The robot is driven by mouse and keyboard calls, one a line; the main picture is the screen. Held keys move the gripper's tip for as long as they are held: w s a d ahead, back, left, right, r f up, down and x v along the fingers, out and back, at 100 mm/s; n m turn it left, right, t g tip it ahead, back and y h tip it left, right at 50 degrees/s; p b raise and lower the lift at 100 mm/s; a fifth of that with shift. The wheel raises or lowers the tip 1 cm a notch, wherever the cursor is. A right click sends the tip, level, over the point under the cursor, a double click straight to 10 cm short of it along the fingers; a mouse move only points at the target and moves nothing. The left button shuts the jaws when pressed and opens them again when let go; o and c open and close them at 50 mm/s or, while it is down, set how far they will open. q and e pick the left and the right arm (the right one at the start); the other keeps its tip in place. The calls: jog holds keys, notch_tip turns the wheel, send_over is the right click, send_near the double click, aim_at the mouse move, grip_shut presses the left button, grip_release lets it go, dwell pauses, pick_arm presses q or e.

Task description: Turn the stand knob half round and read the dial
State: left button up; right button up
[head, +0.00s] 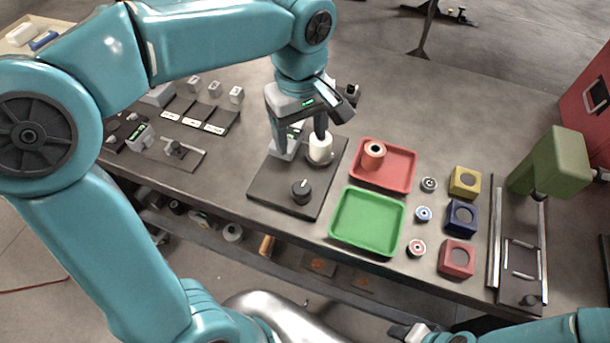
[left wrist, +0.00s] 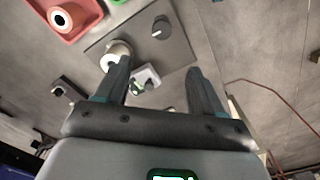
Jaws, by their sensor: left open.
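The stand's dark base plate (head: 265,191) lies on the bench. Its round black knob (head: 302,191) with a pale mark is near the front edge; the knob also shows in the left wrist view (left wrist: 161,26). A white cylinder (head: 320,149) stands on the plate behind the knob. A small pale box with a green display (left wrist: 144,80), perhaps the dial, sits beside it; its reading is too small to make out. My left gripper (head: 301,138) is open and empty above the box and cylinder, not at the knob. My right gripper (head: 410,333) shows partly at the bottom edge; its jaws are unclear.
A red tray (head: 398,179) with an orange cylinder (head: 373,154) and a green tray (head: 367,220) are right of the stand. Small discs and coloured blocks (head: 462,217) lie farther right, before a green press-like device (head: 552,164). Other devices (head: 172,150) stand to the left.

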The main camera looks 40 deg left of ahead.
aim_at(301, 187)
pick_arm(q)
jog(key=f, duration=1.4)
jog(key=shift+s+d+f, duration=0.15)
jog(key=shift+s+f, duration=0.1)
jog(key=shift+f, duration=0.15)
jog(key=shift+w+f, duration=0.1)
jog(key=shift+f, duration=0.2)
jog(key=shift+s+r, duration=0.1)
jog(key=shift+s, duration=0.1)
jog(key=shift+w, duration=0.15)
jog(key=c, duration=1.1)
